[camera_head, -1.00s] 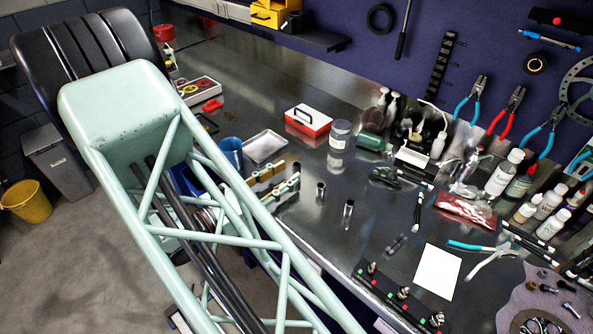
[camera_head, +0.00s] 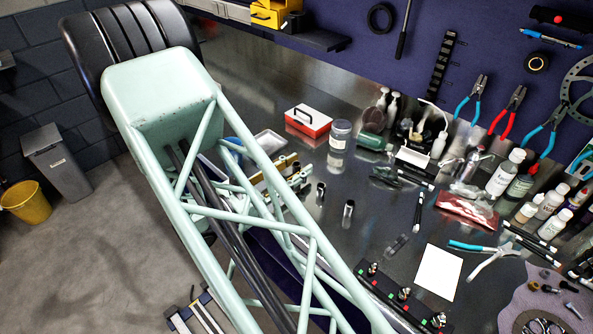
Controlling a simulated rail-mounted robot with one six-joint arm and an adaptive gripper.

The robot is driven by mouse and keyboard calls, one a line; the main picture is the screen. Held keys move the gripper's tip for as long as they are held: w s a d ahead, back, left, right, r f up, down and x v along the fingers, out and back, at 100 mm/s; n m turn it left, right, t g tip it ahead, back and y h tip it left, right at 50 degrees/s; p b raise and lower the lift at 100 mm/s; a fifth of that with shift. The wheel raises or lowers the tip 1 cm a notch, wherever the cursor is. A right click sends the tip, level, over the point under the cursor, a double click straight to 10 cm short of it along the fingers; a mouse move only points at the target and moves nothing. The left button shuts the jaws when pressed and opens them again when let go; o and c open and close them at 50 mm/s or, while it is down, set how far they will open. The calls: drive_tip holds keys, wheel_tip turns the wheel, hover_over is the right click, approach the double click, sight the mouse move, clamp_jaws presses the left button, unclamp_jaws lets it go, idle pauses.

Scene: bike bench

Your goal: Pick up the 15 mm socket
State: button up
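Two small chrome sockets stand upright on the metal bench near its front edge, close to the middle of the view. One socket (camera_head: 321,190) is farther back and looks shorter. The other socket (camera_head: 348,210) is a little nearer and to the right, and looks taller. No size marking is readable, so I cannot tell which is the 15 mm one. Both stand free, with nothing holding them. My pale green arm crosses the left half of the view, to the left of the sockets. My gripper cannot be made out.
Brass-coloured pieces (camera_head: 290,164) lie between my arm and the sockets. A red-and-white box (camera_head: 308,121) and a lidded jar (camera_head: 340,134) stand behind. A dark strip with knobs (camera_head: 403,294) and a white sheet (camera_head: 438,271) lie front right. Bench around the sockets is mostly clear.

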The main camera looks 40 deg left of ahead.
drive_tip(key=shift+c, duration=0.2)
clamp_jaws()
drive_tip(key=shift+r, duration=0.15)
drive_tip(key=shift+r+p, duration=0.35)
drive_tip(key=shift+r, duration=1.1)
drive_tip(key=shift+s+d+r, duration=0.15)
drive_tip(key=shift+r, duration=0.1)
drive_tip(key=s+d, duration=0.3)
drive_tip(key=s+d+r, duration=0.1)
drive_tip(key=s+d, duration=0.3)
drive_tip(key=s+d+p, duration=0.1)
drive_tip(key=s+d, duration=0.2)
drive_tip(key=s, duration=0.1)
drive_tip(key=shift+s+d+r, duration=0.15)
drive_tip(key=shift+d, duration=0.25)
